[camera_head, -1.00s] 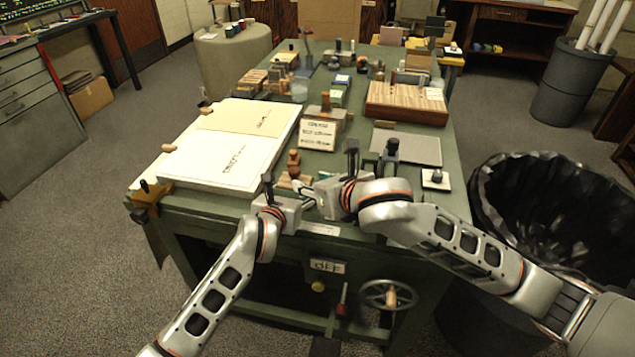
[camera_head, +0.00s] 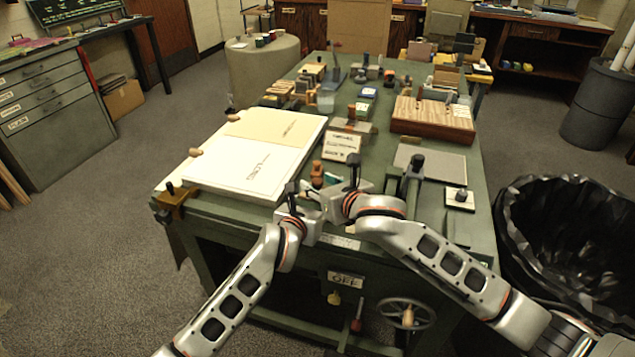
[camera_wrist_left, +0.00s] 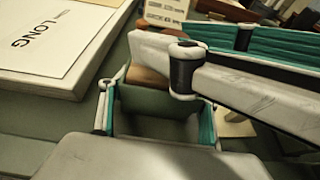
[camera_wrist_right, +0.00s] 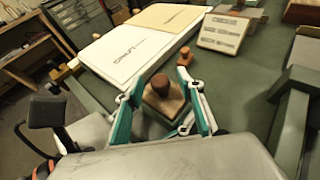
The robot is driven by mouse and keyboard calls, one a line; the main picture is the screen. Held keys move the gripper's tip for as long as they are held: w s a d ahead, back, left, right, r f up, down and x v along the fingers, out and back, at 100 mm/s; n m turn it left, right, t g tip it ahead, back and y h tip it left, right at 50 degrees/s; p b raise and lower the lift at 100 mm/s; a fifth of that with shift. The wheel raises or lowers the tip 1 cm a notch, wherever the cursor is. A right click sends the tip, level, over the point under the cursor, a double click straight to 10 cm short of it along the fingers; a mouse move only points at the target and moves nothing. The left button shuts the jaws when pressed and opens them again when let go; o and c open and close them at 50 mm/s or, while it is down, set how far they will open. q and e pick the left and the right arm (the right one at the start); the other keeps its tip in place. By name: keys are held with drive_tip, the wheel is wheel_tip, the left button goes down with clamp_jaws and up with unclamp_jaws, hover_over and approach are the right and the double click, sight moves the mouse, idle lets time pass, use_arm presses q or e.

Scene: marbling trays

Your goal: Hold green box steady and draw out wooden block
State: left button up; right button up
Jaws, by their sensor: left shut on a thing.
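The green box (camera_wrist_left: 155,101) is a small grey-green, open-topped box between the teal-padded fingers of my left gripper (camera_wrist_left: 157,115), which is shut on it. The wooden block (camera_wrist_right: 162,103), with a round dark knob, stands between the spread fingers of my right gripper (camera_wrist_right: 160,98). A narrow gap shows beside the block, so this gripper looks open around it. A brown part of the block (camera_wrist_left: 148,76) shows at the far end of the box in the left wrist view. In the head view, the grippers (camera_head: 318,203) (camera_head: 345,190) meet at the table's front edge and hide box and block.
A white board with paper sheets (camera_head: 222,178) lies to the left on the green table (camera_head: 365,185). A small knobbed wooden piece (camera_head: 317,176) and a lettered card (camera_head: 342,147) stand behind the grippers. A grey plate (camera_head: 440,165) lies right. A lined bin (camera_head: 570,215) stands beside the table.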

drive_tip(key=shift+w+a+f, duration=0.3)
drive_tip(key=shift+w, duration=0.3)
drive_tip(key=shift+c, duration=0.5)
clamp_jaws()
drive_tip(key=shift+r, duration=0.4)
use_arm(q)
drive_tip(key=shift+f, duration=0.1)
use_arm(e)
drive_tip(key=shift+r, duration=3.4)
use_arm(q)
drive_tip(key=o, duration=1.3)
